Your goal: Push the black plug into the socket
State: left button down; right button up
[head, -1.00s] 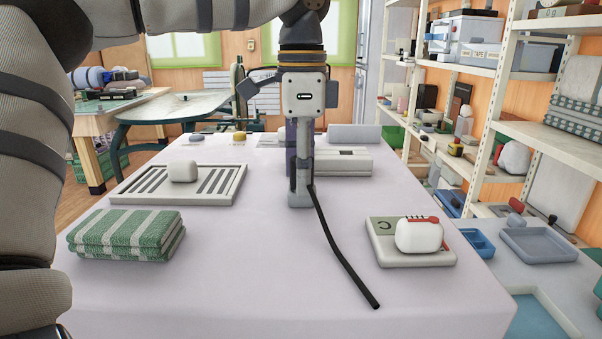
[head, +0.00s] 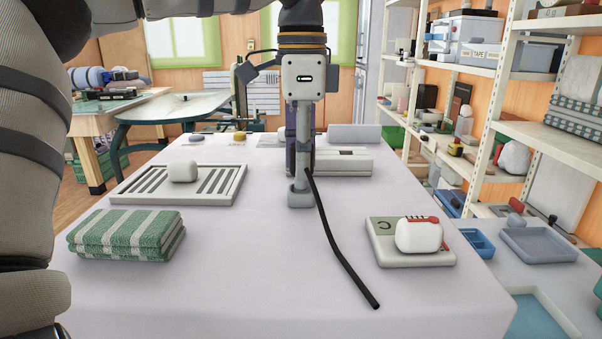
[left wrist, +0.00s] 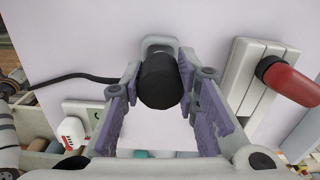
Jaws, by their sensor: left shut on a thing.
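My left gripper (head: 300,165) points down over the middle of the table. In the left wrist view its purple-padded fingers (left wrist: 160,95) are shut around the black plug (left wrist: 160,80). The plug is mostly hidden by the gripper in the head view. Its black cable (head: 340,252) hangs down and lies toward the table's near edge. The grey socket (head: 300,198) stands on the table just below the gripper; its rim shows behind the plug in the left wrist view (left wrist: 160,43). I cannot tell whether the plug touches the socket. My right gripper is not in view.
A pale ridged box (head: 343,161) stands behind the socket. A slatted tray (head: 128,192) with a white block and a folded green towel (head: 125,235) lie to the left. A flat pad (head: 385,255) bearing a white rounded thing lies right.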

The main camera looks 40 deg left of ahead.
pick_arm(q)
jog(key=shift+r, duration=2.55)
jog(key=shift+f, duration=0.1)
